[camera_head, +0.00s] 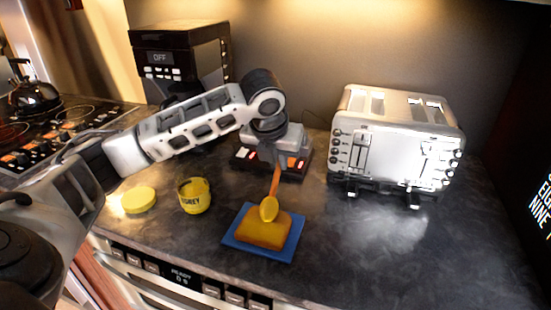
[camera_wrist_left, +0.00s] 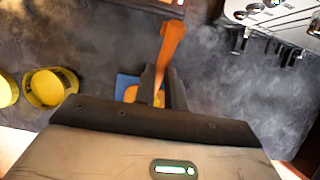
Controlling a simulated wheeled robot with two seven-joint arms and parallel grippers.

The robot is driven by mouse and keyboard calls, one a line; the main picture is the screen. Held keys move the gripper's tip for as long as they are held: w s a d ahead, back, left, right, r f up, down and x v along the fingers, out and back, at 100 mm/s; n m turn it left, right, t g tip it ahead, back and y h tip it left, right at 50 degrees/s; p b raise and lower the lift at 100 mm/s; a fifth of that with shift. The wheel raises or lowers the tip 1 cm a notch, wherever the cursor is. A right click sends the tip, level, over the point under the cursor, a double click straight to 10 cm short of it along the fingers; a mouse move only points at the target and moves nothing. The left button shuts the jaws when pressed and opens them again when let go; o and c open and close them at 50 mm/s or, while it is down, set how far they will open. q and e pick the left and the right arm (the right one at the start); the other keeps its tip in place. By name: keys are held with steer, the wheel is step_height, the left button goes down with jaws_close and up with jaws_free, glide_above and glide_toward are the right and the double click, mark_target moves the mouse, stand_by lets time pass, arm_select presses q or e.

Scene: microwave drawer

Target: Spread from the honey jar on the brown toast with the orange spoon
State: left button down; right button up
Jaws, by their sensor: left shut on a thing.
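My left gripper (camera_head: 277,158) is shut on the orange spoon (camera_head: 275,182) and holds it pointing down. The spoon's bowl looks yellow and is over the brown toast (camera_head: 262,232), at its upper edge; I cannot tell whether it touches. The toast lies on a blue square plate (camera_head: 240,240). The yellow honey jar (camera_head: 195,198) stands open to the left of the plate. In the left wrist view the spoon handle (camera_wrist_left: 171,42) rises between the fingers, the jar (camera_wrist_left: 48,88) is at the left, and the toast is mostly hidden. My right gripper is not in view.
A yellow lid (camera_head: 139,200) lies left of the jar. A silver toaster (camera_head: 396,140) stands at the right, and a black coffee machine (camera_head: 180,60) at the back left. The counter front right is clear.

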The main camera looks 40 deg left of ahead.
arm_select(q)
steer(key=d, duration=0.2)
steer(key=shift+w+d+f, duration=0.15)
steer(key=shift+w+d, duration=0.2)
steer(key=shift+w, duration=0.05)
stand_by(0.3)
steer(key=shift+s+a, duration=0.2)
steer(key=shift+a, duration=0.5)
steer(key=shift+s+a, duration=0.2)
steer(key=shift+a, duration=0.45)
steer(key=shift+a, duration=0.1)
steer(key=shift+s+a, duration=0.2)
steer(key=shift+a, duration=0.4)
steer(key=shift+s+a, duration=0.2)
steer(key=shift+a, duration=0.4)
steer(key=shift+d, duration=0.1)
